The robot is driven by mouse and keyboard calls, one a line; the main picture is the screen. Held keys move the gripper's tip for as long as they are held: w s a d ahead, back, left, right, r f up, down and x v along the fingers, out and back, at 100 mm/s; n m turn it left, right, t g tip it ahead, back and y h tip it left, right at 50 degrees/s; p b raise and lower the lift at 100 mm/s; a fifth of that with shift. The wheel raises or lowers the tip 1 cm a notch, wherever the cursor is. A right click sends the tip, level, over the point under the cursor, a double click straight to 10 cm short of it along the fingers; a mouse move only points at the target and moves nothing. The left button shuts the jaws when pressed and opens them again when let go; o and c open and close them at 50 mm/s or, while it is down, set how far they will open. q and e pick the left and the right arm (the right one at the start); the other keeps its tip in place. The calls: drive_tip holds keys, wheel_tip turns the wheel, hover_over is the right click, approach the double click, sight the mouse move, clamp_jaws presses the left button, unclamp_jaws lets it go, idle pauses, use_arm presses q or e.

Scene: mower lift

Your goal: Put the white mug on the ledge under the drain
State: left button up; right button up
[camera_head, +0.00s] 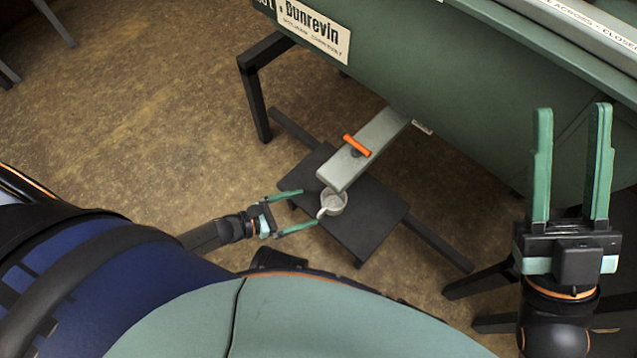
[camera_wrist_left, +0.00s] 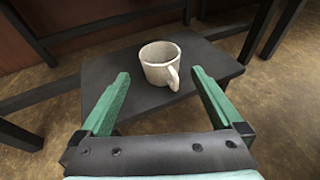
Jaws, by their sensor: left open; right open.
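The white mug (camera_head: 333,203) stands upright on a dark ledge (camera_head: 375,225), close under the end of a grey-green drain (camera_head: 365,150) with an orange handle (camera_head: 356,145). In the left wrist view the mug (camera_wrist_left: 160,62) is whole, its handle facing the camera and a little right; the dark ledge (camera_wrist_left: 215,65) is under it. My left gripper (camera_head: 303,207) is open and empty, its fingertips near the mug's left side. In the left wrist view the left gripper (camera_wrist_left: 158,82) has the mug ahead, beyond its fingertips. My right gripper (camera_head: 571,106) is open and empty at the right.
A large green mower body (camera_head: 440,85) with a white "Dunrevin" label (camera_head: 314,28) fills the upper right. Dark legs (camera_head: 254,105) and bars stand around the ledge.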

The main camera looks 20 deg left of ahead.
use_arm(q)
drive_tip(key=shift+v, duration=1.65)
